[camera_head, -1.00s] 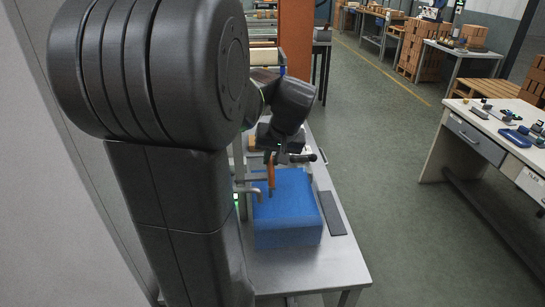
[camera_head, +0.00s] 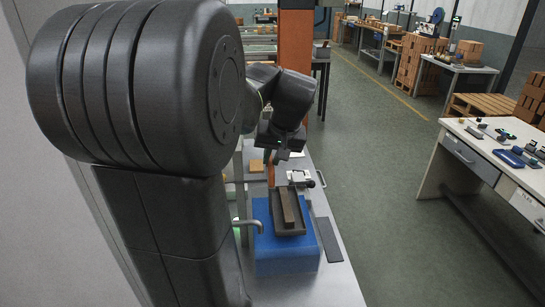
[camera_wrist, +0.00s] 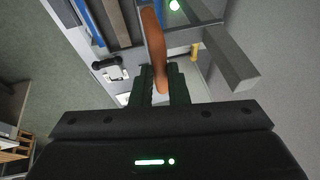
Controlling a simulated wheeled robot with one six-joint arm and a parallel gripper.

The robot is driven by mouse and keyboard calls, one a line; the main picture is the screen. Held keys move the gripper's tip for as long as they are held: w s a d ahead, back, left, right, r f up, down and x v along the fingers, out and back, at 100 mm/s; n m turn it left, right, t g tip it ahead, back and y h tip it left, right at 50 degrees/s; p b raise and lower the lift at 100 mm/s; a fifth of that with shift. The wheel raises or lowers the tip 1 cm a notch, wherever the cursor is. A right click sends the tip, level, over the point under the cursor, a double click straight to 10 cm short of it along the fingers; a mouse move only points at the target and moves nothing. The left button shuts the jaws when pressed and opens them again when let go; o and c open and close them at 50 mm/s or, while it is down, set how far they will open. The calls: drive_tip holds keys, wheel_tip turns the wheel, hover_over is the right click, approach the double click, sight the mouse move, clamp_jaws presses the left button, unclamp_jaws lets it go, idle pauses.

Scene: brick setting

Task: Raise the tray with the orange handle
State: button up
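The orange handle (camera_head: 271,173) stands upright at the left back edge of a grey tray (camera_head: 291,228), which shows on top of the blue block (camera_head: 287,260). A brown bar (camera_head: 289,206) lies in the tray. My gripper (camera_head: 280,153) is above the back of the block, at the handle's upper part. In the wrist view the orange handle (camera_wrist: 154,45) runs down between the two dark fingers of my gripper (camera_wrist: 160,84), which look closed around its end. The exact contact is partly hidden.
A metal bench (camera_head: 335,275) carries the block, with a dark flat strip (camera_head: 329,240) on its right. A thin bent metal pipe (camera_head: 248,224) is close on the block's left. A white clamp-like fixture (camera_head: 300,178) stands behind.

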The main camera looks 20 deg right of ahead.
drive_tip(key=o, duration=0.4)
drive_tip(key=shift+r, duration=0.35)
drive_tip(key=shift+o, duration=0.2)
drive_tip(key=shift+f, duration=0.15)
drive_tip(key=v, duration=1.4)
drive_tip(key=shift+w, duration=0.1)
drive_tip(key=x, duration=0.5)
drive_tip(key=b+x, duration=0.1)
drive_tip(key=x, duration=0.4)
drive_tip(key=s+x, duration=0.1)
drive_tip(key=x, duration=0.5)
drive_tip(key=shift+d+f, duration=0.1)
drive_tip(key=shift+f, duration=0.1)
drive_tip(key=shift+f+b, duration=0.4)
drive_tip(key=shift+b, duration=0.15)
drive_tip(key=shift+r, duration=0.1)
